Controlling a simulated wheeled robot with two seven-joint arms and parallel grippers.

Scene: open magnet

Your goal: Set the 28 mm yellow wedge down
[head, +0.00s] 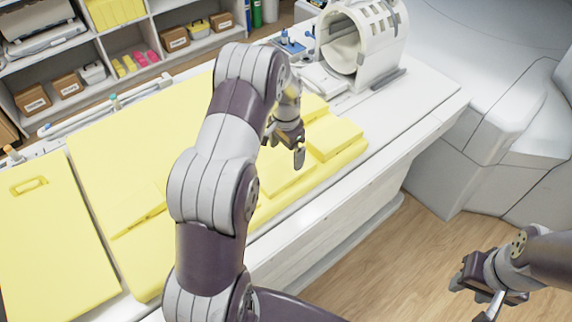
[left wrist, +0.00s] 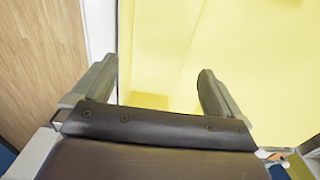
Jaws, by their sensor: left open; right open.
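My left gripper (head: 292,150) is open above the yellow pads at the far end of the couch. In the left wrist view its fingers (left wrist: 156,80) are spread apart with only yellow surface between and beyond them. A yellow block (head: 336,138) lies just right of the gripper, and another yellow piece (head: 288,181) lies below it. A thin, sloping yellow piece (head: 138,215) lies further left, partly hidden by my left arm. I cannot tell by sight which piece is the 28 mm wedge. My right gripper (head: 474,297) is open and empty over the floor.
A white head coil (head: 365,45) stands on the couch (head: 425,100) at the back. A yellow board with a handle slot (head: 50,245) lies at the left. Shelves (head: 75,85) with boxes line the back. The wooden floor (head: 385,270) at the front right is clear.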

